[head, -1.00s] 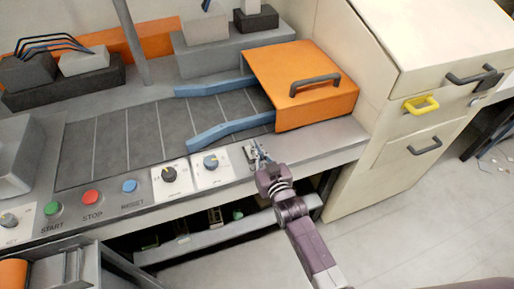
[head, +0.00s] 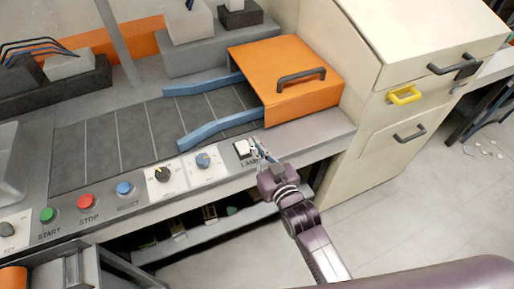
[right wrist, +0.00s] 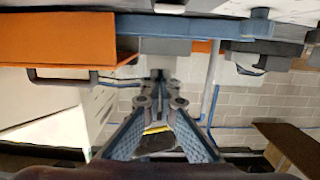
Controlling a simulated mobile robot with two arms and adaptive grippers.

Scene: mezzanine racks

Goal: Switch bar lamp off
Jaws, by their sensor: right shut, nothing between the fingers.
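The bar lamp switch (head: 242,148) is a small white rocker in a dark frame on the grey console front, with a partly covered label reading LAMP below it. My right gripper (head: 259,151) is shut and empty, its fingertips just right of the rocker. I cannot tell whether they touch it, nor clearly which way the rocker is tipped. In the right wrist view my right gripper (right wrist: 161,102) shows its two fingers converging; the switch is not clearly seen there. The lamp itself is not identifiable. My left gripper is not in view.
Two dials (head: 204,161) and the blue reset (head: 124,189), red stop (head: 86,201) and green start (head: 47,214) buttons lie left along the console. An orange box (head: 290,68) with blue guide rails (head: 222,127) stands behind. A cream cabinet (head: 375,150) stands right; floor in front is clear.

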